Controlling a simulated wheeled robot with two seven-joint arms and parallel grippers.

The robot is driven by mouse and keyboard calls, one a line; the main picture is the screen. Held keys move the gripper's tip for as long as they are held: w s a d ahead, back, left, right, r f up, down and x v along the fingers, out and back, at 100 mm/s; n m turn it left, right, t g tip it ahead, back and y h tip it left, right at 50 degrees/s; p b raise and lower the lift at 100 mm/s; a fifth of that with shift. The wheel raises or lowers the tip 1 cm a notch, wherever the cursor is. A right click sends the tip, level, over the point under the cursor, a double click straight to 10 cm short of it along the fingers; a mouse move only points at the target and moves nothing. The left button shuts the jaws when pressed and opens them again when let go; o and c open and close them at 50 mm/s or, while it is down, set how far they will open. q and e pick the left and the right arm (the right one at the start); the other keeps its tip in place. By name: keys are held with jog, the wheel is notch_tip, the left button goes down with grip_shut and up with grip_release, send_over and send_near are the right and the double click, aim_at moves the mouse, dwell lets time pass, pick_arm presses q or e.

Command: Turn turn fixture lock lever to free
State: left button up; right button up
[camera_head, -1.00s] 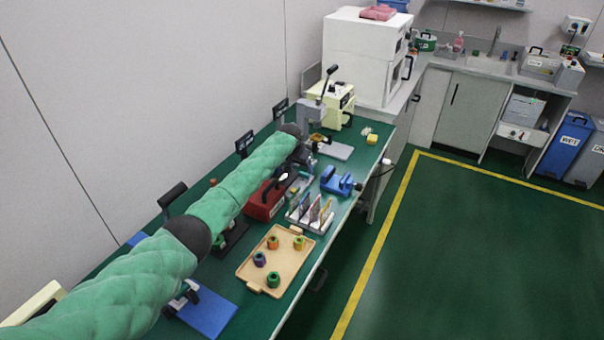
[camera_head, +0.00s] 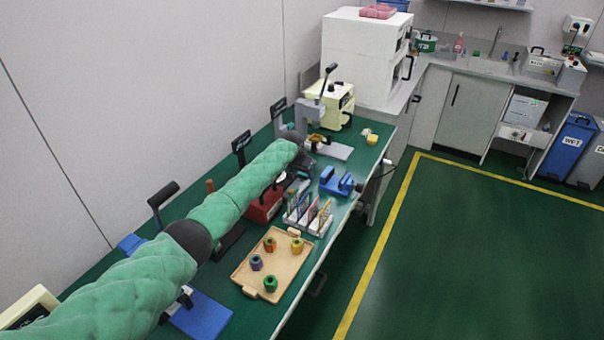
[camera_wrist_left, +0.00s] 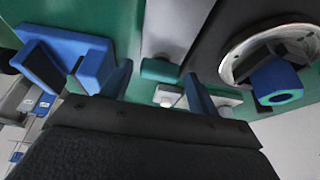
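My left arm reaches along the green bench, and its dark gripper (camera_head: 303,166) is beyond the red box, small and partly hidden in the head view. In the left wrist view the two dark blue fingers (camera_wrist_left: 160,88) stand apart. A teal-ended piece (camera_wrist_left: 160,70) and a small white piece (camera_wrist_left: 168,96) show in the gap; I cannot tell whether either is touched. A round metal ring with a dark holder (camera_wrist_left: 240,68) and a blue hexagonal part (camera_wrist_left: 276,82) lies to the right of the fingers. I cannot identify the lock lever for certain. My right gripper is out of view.
A blue fixture (camera_head: 336,181) stands right of the gripper. Nearer are a red box (camera_head: 262,207), a rack of upright cards (camera_head: 308,216) and a wooden tray (camera_head: 283,272) with several coloured parts. A grey lever press (camera_head: 308,115) stands behind. The floor at right is clear.

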pick_arm(q)
jog(key=c, duration=0.8)
